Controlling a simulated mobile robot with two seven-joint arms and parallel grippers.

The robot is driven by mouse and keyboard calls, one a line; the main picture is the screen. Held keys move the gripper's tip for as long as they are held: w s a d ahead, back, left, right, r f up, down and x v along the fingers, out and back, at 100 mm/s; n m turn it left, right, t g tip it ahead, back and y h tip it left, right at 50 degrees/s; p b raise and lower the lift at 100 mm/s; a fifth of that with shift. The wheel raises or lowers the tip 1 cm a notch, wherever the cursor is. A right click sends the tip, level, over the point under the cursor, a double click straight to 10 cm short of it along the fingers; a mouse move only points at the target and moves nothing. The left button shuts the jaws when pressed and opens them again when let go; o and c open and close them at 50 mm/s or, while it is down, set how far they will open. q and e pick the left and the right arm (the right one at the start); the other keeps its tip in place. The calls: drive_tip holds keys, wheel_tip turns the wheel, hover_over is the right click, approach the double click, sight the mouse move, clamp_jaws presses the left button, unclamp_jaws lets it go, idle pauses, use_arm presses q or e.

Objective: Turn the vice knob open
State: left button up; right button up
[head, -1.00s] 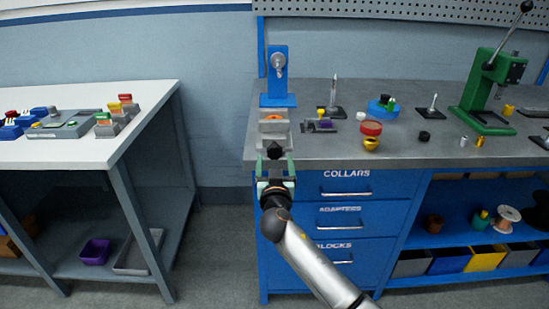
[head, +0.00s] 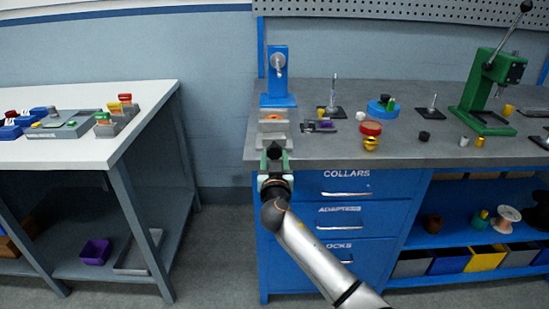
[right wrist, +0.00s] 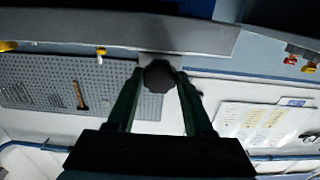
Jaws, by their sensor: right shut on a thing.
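The grey vice (head: 274,128) stands at the left front edge of the grey workbench, with an orange piece (head: 272,117) at its top. Its dark knob (head: 274,151) faces the front, and in the right wrist view the knob (right wrist: 159,76) looks many-sided. My right gripper (head: 274,158) reaches the knob from the front. In the right wrist view my right gripper's fingertips (right wrist: 160,80) are on both sides of the knob, shut on it. My left gripper is not in view.
A blue stand (head: 278,88) rises behind the vice. Small parts, including a red and yellow piece (head: 371,129), lie to its right. A green press (head: 488,95) stands further right. Blue drawers (head: 340,220) are below. A white table (head: 70,148) stands left across a gap.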

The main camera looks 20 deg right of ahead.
clamp_jaws()
